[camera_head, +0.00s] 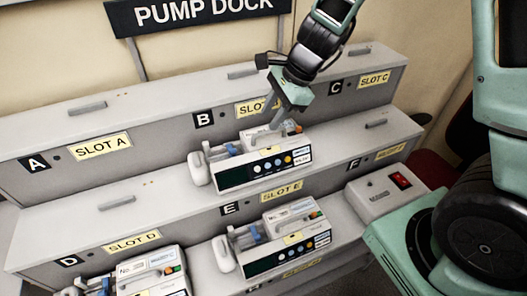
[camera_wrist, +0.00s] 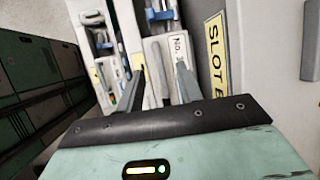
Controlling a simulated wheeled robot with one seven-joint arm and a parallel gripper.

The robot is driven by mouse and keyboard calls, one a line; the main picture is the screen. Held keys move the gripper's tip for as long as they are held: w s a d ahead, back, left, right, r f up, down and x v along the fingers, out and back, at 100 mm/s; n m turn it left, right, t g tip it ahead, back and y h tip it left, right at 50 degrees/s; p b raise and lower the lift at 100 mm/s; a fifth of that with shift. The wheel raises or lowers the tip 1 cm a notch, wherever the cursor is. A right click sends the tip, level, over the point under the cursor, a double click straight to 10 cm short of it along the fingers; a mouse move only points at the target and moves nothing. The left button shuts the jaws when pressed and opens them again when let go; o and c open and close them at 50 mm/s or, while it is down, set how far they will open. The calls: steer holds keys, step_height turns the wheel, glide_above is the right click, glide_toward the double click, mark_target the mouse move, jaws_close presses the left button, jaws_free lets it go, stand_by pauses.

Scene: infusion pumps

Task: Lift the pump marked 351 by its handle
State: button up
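A white infusion pump (camera_head: 262,160) with a dark screen and coloured buttons sits on the middle step, below slot B. My gripper (camera_head: 277,122) reaches down to its top. In the wrist view, my gripper (camera_wrist: 160,88) has its two fingers apart, with the pump's pale handle (camera_wrist: 154,58) between them; gaps show beside the handle. A label (camera_wrist: 178,45) reading "No. 3" is partly hidden by the right finger, so I cannot read the full number. Two similar pumps stand lower down, one at the front middle (camera_head: 283,240) and one at the front left (camera_head: 152,272).
The stepped grey dock carries slot labels, including SLOT A (camera_head: 100,146) and SLOT E (camera_head: 281,191). A grey box with a red switch (camera_head: 399,180) stands at the right. The step left of the middle-step pump is clear.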

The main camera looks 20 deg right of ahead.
mark_target(264, 133)
steer(key=shift+x, duration=2.85)
steer(key=shift+s+d+f, duration=0.1)
steer(key=shift+s, duration=0.05)
jaws_close()
